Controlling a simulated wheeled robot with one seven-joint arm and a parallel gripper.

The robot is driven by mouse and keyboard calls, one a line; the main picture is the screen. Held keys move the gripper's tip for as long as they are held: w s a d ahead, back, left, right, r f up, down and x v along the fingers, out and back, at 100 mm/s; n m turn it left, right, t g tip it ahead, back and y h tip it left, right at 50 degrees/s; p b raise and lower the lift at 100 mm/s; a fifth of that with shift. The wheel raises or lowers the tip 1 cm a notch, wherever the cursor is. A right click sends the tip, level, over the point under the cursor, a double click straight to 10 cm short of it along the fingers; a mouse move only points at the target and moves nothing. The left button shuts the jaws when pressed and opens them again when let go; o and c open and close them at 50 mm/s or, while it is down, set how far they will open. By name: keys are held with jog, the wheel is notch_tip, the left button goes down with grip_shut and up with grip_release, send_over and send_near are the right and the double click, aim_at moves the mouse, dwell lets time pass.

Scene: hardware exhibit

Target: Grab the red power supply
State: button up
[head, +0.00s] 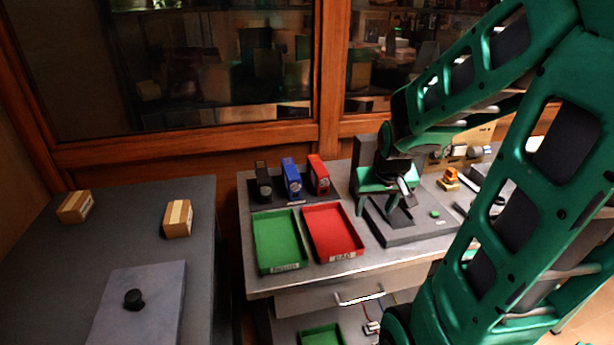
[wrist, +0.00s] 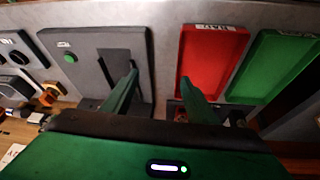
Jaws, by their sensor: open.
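The red power supply (head: 318,174) stands upright at the right end of a row on a dark rack at the back of the workbench, beside a blue one (head: 291,178) and a black one (head: 263,182). My gripper (head: 388,207) is open and empty, to the right of the red power supply and apart from it, over the grey fixture. In the wrist view my gripper (wrist: 159,76) has its two green fingers spread, between the grey fixture (wrist: 98,45) and the red tray (wrist: 207,55). I cannot make out the red power supply there.
A green tray (head: 279,240) and the red tray (head: 333,232) lie in front of the rack. The grey fixture (head: 405,232) stands to their right. Two cardboard boxes (head: 74,206) (head: 178,218) sit on the left table. A wooden-framed glass cabinet closes off the back.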

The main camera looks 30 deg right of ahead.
jog(key=w+d+f+n+t+h, duration=0.15)
jog(key=w+t, duration=0.25)
jog(key=w, duration=0.7)
jog(key=t, duration=0.5)
send_near(317, 164)
jog(key=shift+s+a+f, duration=0.2)
jog(key=shift+s+f, duration=0.7)
jog(key=shift+s, duration=0.1)
jog(key=shift+t, duration=0.5)
jog(key=x, duration=0.6)
jog(key=shift+w+a+r, duration=0.2)
jog(key=shift+w+r, duration=0.1)
jog(key=shift+r, duration=0.05)
jog(key=shift+d+x, duration=0.15)
jog(key=shift+x, duration=1.2)
jog(key=shift+d+x, duration=0.15)
jog(key=shift+x, duration=1.2)
jog(key=shift+s+f, duration=0.15)
jog(key=shift+f, duration=0.05)
jog(key=c, duration=1.3)
grip_shut()
jog(key=shift+r, duration=0.1)
